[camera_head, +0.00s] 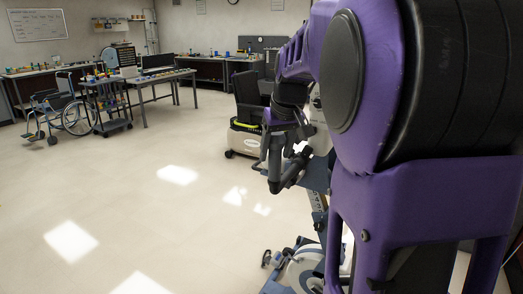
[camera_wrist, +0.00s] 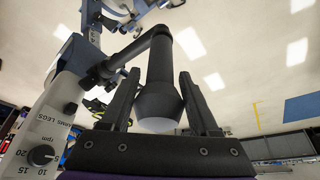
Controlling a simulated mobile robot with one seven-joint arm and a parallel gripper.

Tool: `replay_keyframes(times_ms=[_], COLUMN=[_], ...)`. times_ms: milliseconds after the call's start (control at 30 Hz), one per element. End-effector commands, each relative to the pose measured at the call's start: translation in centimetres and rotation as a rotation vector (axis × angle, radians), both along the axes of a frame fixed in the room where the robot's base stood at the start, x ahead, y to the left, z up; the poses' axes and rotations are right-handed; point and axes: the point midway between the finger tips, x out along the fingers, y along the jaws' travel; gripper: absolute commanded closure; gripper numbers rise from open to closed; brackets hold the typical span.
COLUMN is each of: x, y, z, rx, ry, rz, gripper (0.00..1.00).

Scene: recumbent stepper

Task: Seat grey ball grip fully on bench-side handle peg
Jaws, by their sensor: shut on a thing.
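In the wrist view, my gripper (camera_wrist: 160,76) has one finger on each side of a dark grey rounded piece (camera_wrist: 158,104), which I take for the ball grip. It is shut on this piece, whose pale end faces the camera. A dark handle tube (camera_wrist: 160,55) runs on from it in line and meets a side bar (camera_wrist: 128,52) of the stepper. No gap shows between grip and tube, but the peg is hidden, so seating depth cannot be told. In the head view, the dark handle (camera_head: 275,170) shows below my gripper (camera_head: 280,140); the grip is not distinct there.
The stepper's console (camera_wrist: 48,135) with a dial stands close on the left in the wrist view. Its base (camera_head: 305,268) is low in the head view. A wheelchair (camera_head: 65,112) and workbenches (camera_head: 150,76) stand further back. The floor at left is open.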

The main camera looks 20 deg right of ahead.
Motion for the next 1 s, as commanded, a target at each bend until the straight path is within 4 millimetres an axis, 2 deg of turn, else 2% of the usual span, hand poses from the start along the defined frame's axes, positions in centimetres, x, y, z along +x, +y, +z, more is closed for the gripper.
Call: replay_keyframes(times_ms=[300,333,500,800,1000], x=[0.01,0.01,0.01,-0.02,-0.29], y=[0.00,0.00,0.00,0.00,0.02], z=[0.05,0.05,0.04,0.05,0.84], rx=[0.000,0.000,0.000,0.000,0.000], ry=[-0.001,-0.001,-0.001,0.000,0.000], rz=[0.000,0.000,0.000,0.000,0.000], gripper=[1.00,0.33,0.03,0.03,0.03])
